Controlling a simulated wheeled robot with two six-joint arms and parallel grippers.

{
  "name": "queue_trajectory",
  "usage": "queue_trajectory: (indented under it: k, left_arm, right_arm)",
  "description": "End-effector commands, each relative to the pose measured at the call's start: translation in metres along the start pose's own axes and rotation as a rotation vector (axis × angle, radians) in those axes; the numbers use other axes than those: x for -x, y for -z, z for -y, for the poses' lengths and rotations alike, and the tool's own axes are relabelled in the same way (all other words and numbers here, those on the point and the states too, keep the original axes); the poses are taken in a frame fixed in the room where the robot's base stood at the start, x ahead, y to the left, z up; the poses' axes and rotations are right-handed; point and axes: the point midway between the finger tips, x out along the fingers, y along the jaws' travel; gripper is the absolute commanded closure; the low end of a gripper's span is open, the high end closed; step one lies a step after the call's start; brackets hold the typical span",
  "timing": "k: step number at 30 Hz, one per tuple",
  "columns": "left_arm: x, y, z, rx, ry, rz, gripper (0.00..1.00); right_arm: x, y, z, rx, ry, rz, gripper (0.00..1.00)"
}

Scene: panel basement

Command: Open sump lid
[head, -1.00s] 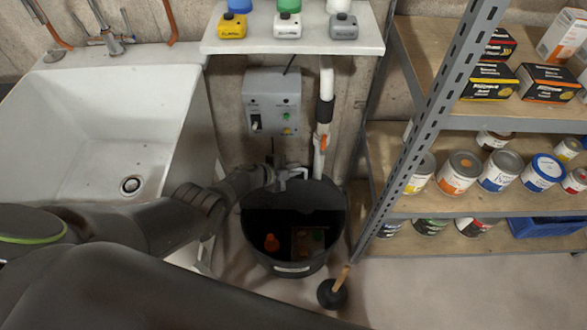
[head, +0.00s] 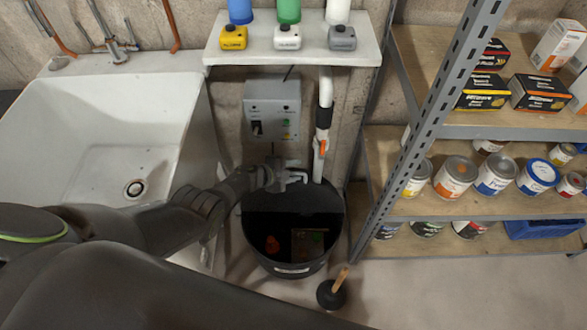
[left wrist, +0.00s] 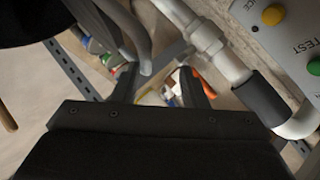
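The black round sump basin (head: 292,268) stands on the floor below the wall box. Its front part is open and shows a dark inside with an orange item. A dark grey panel (head: 318,199), seemingly the lid, spans its back; I cannot tell its exact tilt. My left gripper (head: 297,178) is above the basin's back edge, beside the white pipe. In the left wrist view its two fingers (left wrist: 162,85) are spread apart. A grey curved bar (left wrist: 140,38), perhaps the lid handle, ends near the left finger; contact is unclear. My right gripper is not in view.
A sink (head: 125,130) stands left. A plunger (head: 331,292) and metal shelving (head: 430,120) with cans stand right. The floor at the lower right is clear.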

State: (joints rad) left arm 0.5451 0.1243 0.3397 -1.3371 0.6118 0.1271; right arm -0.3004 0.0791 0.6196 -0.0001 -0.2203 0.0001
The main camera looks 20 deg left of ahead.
Motion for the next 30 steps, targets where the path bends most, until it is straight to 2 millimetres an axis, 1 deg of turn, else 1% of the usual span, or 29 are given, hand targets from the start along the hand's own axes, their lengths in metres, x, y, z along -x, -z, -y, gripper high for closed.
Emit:
queue_trajectory:
  k: [1, 6, 12, 18, 30]
  left_arm:
    - [0.007, 0.008, 0.018, -0.005, 0.011, -0.003, 0.67]
    - [0.018, 0.018, 0.036, -0.007, 0.014, -0.003, 0.67]
    - [0.029, 0.028, 0.048, -0.005, 0.010, -0.002, 0.67]
    - [0.033, 0.033, 0.054, -0.003, 0.009, -0.001, 0.67]
    - [0.034, 0.033, 0.054, -0.003, 0.008, -0.001, 0.67]
  right_arm:
    - [0.014, 0.002, -0.001, 0.000, 0.000, 0.000, 0.64]
    - [0.035, 0.005, -0.003, 0.000, 0.000, -0.001, 0.64]
    - [0.054, 0.006, -0.005, 0.000, 0.000, 0.000, 0.64]
    - [0.062, 0.007, -0.006, 0.000, 0.000, -0.001, 0.64]
    - [0.063, 0.007, -0.006, 0.000, 0.000, -0.001, 0.64]
